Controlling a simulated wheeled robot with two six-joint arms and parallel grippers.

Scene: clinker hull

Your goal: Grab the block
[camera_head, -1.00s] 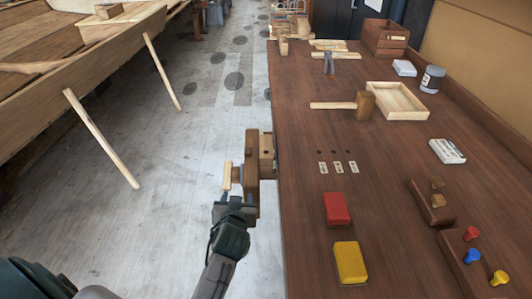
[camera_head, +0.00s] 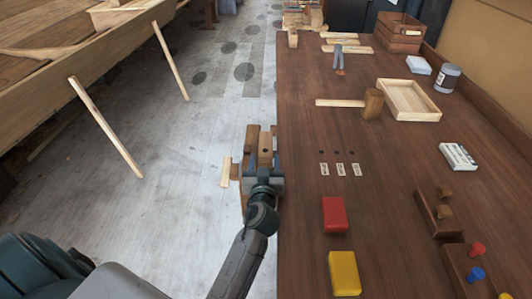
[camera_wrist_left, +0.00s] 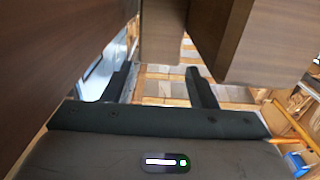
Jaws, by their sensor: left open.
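A red block (camera_head: 334,215) and a yellow block (camera_head: 344,273) lie apart on the dark bench top. A brown wooden vise (camera_head: 250,150) sits at the bench's left edge, with a wooden piece (camera_head: 265,147) between its upright parts; I cannot tell if that piece is a separate block. My left gripper (camera_head: 264,182) is at the near side of the vise, left of the red block. In the left wrist view its two dark fingers (camera_wrist_left: 159,76) are apart, and brown wooden faces (camera_wrist_left: 162,30) stand close ahead. My right gripper is not in view.
The bench (camera_head: 300,180) carries a mallet (camera_head: 372,104), a light tray (camera_head: 408,100), a jar (camera_head: 447,78) and peg holders (camera_head: 437,216). A wooden hull (camera_head: 50,95) with slanted props (camera_head: 105,127) stands at left. The floor between is clear.

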